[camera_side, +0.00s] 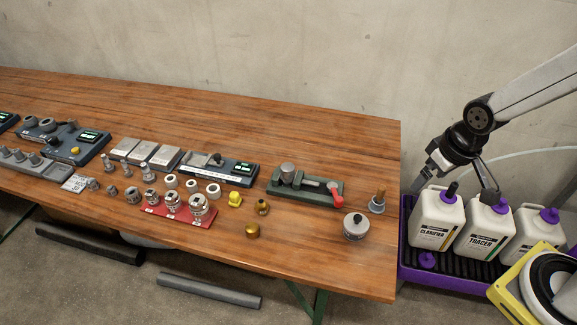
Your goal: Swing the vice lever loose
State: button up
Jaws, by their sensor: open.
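The vice (305,187) is a green block with grey parts, lying on the wooden bench near its right end. A grey round piece stands at its left part. Its red lever (336,195) sticks out at the right end and slopes down towards the front edge. My gripper (453,185) is open, off the right end of the bench and in front of or above the white bottles. It is well apart from the vice and lever. I cannot tell whether anything is clamped in the vice.
A lidded metal pot (356,228) and an upright brown-topped piece (378,202) stand close to the lever. Brass fittings (253,230) lie front left of the vice. White bottles (435,220) stand in a purple tray (446,274). The bench behind the vice is clear.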

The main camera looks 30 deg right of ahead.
jog(key=c, duration=0.7)
jog(key=shift+w+a, duration=0.1)
jog(key=shift+w, duration=0.15)
jog(key=c, duration=0.4)
jog(key=shift+w+a+n, duration=0.15)
jog(key=shift+w+n, duration=0.1)
jog(key=shift+n, duration=0.05)
grip_shut()
jog(key=w+a+f+n+g+h, duration=0.1)
jog(key=w+a+f+n+h, duration=0.1)
jog(key=w+a+f+n, duration=0.2)
jog(key=w+a+f+n+g+h, duration=0.2)
jog(key=w+a+f+n, duration=0.2)
jog(key=w+a+n, duration=0.7)
jog(key=shift+w+a, duration=1.25)
jog(key=shift+a, duration=0.3)
